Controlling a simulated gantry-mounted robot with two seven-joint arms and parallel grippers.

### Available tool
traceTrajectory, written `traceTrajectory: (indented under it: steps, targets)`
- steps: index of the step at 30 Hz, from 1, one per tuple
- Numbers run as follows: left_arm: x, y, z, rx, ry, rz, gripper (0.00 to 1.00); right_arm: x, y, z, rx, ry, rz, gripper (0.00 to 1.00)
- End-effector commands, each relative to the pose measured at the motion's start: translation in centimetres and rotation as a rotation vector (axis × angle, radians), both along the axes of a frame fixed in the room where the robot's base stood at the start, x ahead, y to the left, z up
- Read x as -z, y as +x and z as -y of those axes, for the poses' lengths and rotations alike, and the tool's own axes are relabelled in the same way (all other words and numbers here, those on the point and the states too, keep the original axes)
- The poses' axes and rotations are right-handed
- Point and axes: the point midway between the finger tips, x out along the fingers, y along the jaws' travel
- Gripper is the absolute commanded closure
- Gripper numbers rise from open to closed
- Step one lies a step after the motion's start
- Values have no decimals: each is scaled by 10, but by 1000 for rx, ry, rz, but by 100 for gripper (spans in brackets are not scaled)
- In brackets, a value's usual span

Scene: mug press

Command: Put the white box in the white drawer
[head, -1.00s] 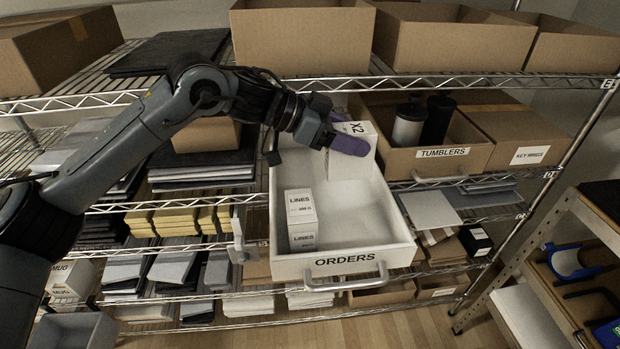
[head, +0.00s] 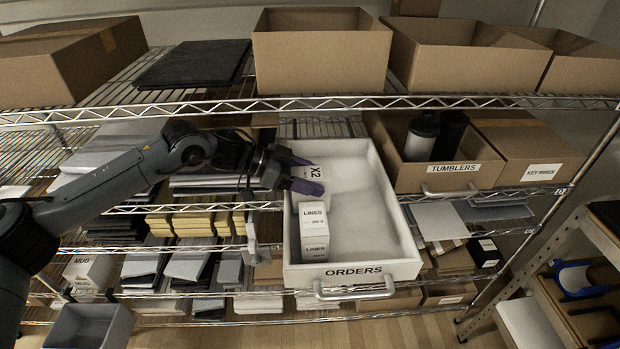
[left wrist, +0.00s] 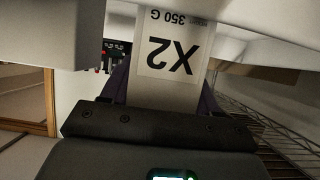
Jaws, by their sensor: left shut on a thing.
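The white drawer (head: 385,245) labelled ORDERS is pulled out from the shelf rack. My left gripper (head: 305,178) is shut on a white box marked X2 (head: 312,172), over the left part of the drawer. In the left wrist view the X2 box (left wrist: 170,62) sits between the fingers, its label upside down. I cannot tell if the box touches the drawer floor. Another white box, labelled LINES (head: 314,222), stands in the drawer's front left corner, just in front of the held box. My right gripper is not in view.
The right side of the drawer is bare. A cardboard box labelled TUMBLERS (head: 447,175) with dark and white cups stands right of it. A wire shelf (head: 330,102) with open cardboard boxes (head: 320,55) runs above the drawer's back. A grey bin (head: 88,328) is at lower left.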

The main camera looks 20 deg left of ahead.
Motion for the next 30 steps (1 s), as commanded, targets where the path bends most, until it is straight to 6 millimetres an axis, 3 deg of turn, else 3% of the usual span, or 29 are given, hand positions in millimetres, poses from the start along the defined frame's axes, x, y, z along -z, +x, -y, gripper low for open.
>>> traceTrajectory:
  steps: [5, 19, 20, 25, 30]
  targets:
    - [11, 0, 0, 0, -1, 2, 85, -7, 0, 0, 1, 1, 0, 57]
    - [17, 0, 1, 0, -3, 3, 85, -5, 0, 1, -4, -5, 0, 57]
    - [19, 0, 0, 0, -1, 0, 39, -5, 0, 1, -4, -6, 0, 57]
    - [18, 0, 0, -1, -1, 1, 15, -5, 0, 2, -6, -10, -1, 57]
    - [18, 0, 0, -1, -1, 1, 15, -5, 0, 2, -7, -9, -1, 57]
